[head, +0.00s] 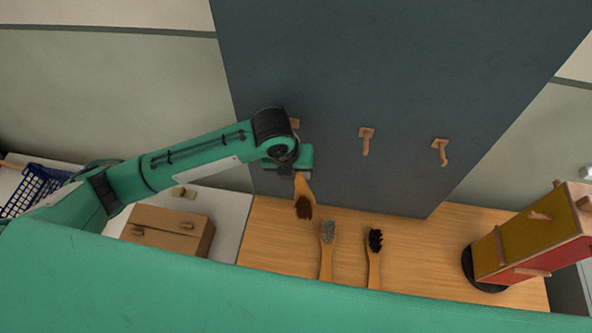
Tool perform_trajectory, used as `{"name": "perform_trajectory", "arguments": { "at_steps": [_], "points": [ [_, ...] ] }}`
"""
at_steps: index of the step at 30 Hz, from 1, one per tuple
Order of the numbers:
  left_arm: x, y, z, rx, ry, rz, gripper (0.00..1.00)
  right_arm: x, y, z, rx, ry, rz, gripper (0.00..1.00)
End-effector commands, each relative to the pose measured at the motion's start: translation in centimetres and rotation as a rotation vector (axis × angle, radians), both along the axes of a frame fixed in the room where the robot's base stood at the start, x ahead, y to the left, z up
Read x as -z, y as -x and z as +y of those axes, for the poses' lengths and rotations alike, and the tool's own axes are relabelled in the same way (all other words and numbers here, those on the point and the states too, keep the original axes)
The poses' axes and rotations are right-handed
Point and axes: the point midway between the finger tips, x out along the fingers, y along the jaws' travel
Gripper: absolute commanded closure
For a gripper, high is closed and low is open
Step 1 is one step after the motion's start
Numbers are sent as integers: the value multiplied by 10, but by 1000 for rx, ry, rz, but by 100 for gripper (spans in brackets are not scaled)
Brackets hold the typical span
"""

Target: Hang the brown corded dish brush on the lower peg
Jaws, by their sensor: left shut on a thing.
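The brown dish brush (304,206) has a wooden handle and brown bristles. It hangs bristle end down from my left gripper (299,174), which is shut on the upper handle in front of the dark board (400,70). Its cord is not visible, probably hidden by the gripper. Wooden pegs stand on the board: one partly behind my left wrist (295,123), a middle peg (367,140) and a right peg (441,151). The brush is apart from the middle and right pegs. I cannot tell which is the lower peg. My right gripper is not in view.
A grey-bristled brush (327,245) and a black-bristled brush (374,255) are on the wooden table (425,265). A red and yellow block with pegs (535,238) stands at right. A cardboard box (168,228) and a blue basket (35,188) are at left.

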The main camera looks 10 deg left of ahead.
Motion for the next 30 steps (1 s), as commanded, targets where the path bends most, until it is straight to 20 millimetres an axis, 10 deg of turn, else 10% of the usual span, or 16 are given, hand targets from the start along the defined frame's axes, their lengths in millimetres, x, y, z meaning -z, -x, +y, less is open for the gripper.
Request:
{"name": "perform_trajectory", "arguments": {
  "at_steps": [5, 6, 9, 30],
  "points": [
    [0, 0, 0, 0, 0, 0, 92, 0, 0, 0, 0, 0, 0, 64],
    [0, 0, 0, 0, 0, 0, 60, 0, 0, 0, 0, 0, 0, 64],
    [0, 0, 0, 0, 0, 0, 42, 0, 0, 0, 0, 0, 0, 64],
    [-1, 0, 0, 0, 0, 0, 42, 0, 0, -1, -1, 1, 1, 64]
  ]
}}
